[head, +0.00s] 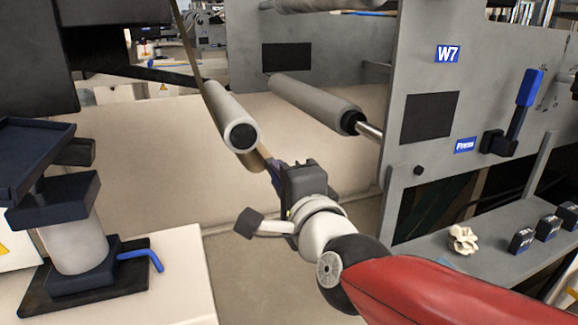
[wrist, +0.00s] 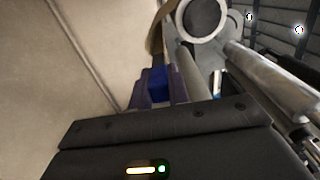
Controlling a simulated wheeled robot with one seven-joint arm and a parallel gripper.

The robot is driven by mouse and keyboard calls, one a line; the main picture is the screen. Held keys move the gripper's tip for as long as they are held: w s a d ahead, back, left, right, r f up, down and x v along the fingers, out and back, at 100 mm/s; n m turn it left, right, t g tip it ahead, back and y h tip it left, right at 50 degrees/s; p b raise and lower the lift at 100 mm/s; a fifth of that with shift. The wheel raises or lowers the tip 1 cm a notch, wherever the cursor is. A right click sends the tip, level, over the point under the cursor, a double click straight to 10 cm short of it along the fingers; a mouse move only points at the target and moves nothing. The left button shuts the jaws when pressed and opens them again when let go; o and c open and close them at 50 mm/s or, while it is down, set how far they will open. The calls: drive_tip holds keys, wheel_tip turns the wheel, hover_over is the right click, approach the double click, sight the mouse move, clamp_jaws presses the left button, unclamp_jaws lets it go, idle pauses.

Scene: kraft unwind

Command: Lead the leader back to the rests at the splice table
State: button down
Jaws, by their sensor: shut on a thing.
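The leader (head: 196,62) is a narrow brown kraft strip. In the head view it comes down from the top edge, passes along the left side of a grey roller (head: 231,112) and reaches my gripper (head: 272,170) below it. In the wrist view the strip (wrist: 155,40) curves down beside the roller's end (wrist: 203,18). There my gripper (wrist: 158,88) has its purple fingers shut on a blue piece (wrist: 158,84) at the strip's lower end. The join between strip and blue piece is partly hidden by the fingers. I cannot make out the rests or tell which surface is the splice table.
A second grey roller (head: 312,102) runs to the grey side frame (head: 435,150) on the right. A blue-handled lever (head: 527,92) is on that frame. A shelf (head: 490,245) below holds crumpled paper (head: 462,239) and small dark blocks (head: 548,227).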

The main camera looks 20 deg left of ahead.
drive_tip(key=shift+s+a+r+p, duration=0.1)
drive_tip(key=shift+s+a+p, duration=0.15)
drive_tip(key=shift+a+p, duration=0.15)
drive_tip(key=s+a+p, duration=0.3)
drive_tip(key=s+a, duration=0.1)
drive_tip(key=a, duration=0.2)
drive_tip(key=shift+s, duration=0.25)
drive_tip(key=shift+s+a+r+p, duration=0.5)
drive_tip(key=shift+a+r+p, duration=0.25)
drive_tip(key=shift+p, duration=0.3)
